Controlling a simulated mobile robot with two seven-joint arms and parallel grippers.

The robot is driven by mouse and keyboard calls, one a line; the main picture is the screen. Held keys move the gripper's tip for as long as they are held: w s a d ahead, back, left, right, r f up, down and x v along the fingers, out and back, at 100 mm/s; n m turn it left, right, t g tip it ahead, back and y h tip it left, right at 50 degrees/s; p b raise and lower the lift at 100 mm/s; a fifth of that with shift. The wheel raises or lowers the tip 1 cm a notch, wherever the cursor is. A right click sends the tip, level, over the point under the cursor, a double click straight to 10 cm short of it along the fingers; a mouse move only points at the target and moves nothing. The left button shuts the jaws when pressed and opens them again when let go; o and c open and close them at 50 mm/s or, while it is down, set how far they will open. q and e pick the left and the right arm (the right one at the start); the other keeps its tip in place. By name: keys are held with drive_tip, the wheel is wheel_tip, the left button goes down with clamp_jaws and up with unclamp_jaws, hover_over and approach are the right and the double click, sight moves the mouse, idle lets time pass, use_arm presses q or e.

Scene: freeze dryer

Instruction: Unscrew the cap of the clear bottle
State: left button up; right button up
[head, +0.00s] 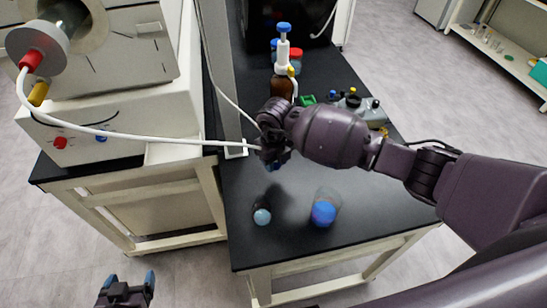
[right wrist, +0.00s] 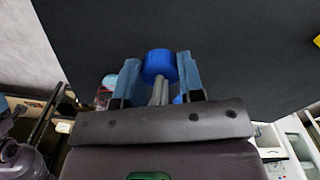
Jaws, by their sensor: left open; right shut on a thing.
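A clear bottle (head: 329,193) is on the black bench right of centre. A bright blue round part (head: 323,213) shows at its lower end; I cannot tell whether that is a cap or contents. My right gripper (head: 273,160) is above the bench, left of and behind the bottle, apart from it. In the right wrist view its blue fingertips (right wrist: 158,72) are shut on a round blue cap (right wrist: 158,64). What is below the cap is mostly hidden. My left gripper (head: 125,284) is open and empty at the lower left, off the bench.
A small dark container with a light blue end (head: 262,216) is left of the bottle. A brown bottle with a pump top (head: 283,87) and several small items stand behind my right arm. The white machine (head: 110,125) with a hose is at left.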

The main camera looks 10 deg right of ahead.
sight(275, 179)
drive_tip(key=shift+f+b, duration=1.3)
drive_tip(key=shift+f, duration=0.85)
drive_tip(key=shift+f+b, duration=0.45)
drive_tip(key=shift+f, duration=0.3)
drive_tip(key=shift+f, duration=0.25)
drive_tip(key=o, duration=1.6)
drive_tip(key=shift+o, duration=0.2)
drive_tip(key=shift+r, duration=0.1)
drive_tip(key=shift+r+p, duration=2.4)
drive_tip(key=shift+r, duration=1.05)
